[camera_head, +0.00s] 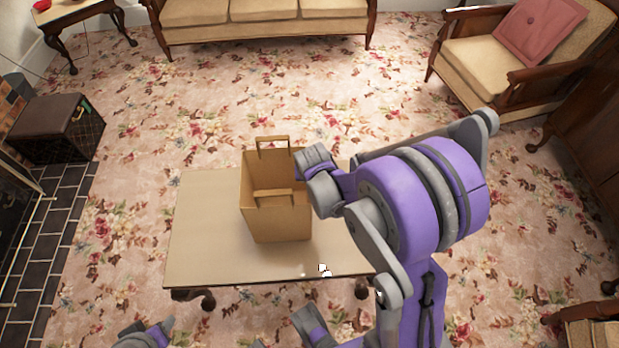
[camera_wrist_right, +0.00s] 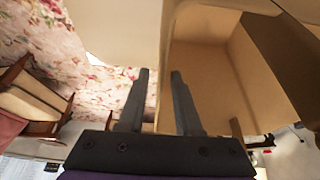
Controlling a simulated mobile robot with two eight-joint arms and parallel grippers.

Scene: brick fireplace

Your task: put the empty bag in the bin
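The brown paper bag (camera_head: 281,223) stands upright and open on the low table, with two handles at its rim; I see no contents in the part of its inside that shows. My right gripper (camera_head: 306,163) is at the bag's upper right rim in the head view. In the right wrist view the gripper (camera_wrist_right: 160,75) has its two fingers apart, with the bag (camera_wrist_right: 205,75) close by and its open inside to the right. A wall edge of the bag appears between or just beyond the fingers; contact cannot be told. I cannot identify a bin.
The low table (camera_head: 200,225) has clear room left of the bag. Small white items (camera_head: 324,269) lie near its front edge. A dark box (camera_head: 60,125) stands left by the hearth tiles. A sofa (camera_head: 265,20) and an armchair (camera_head: 500,60) stand behind; open carpet lies between.

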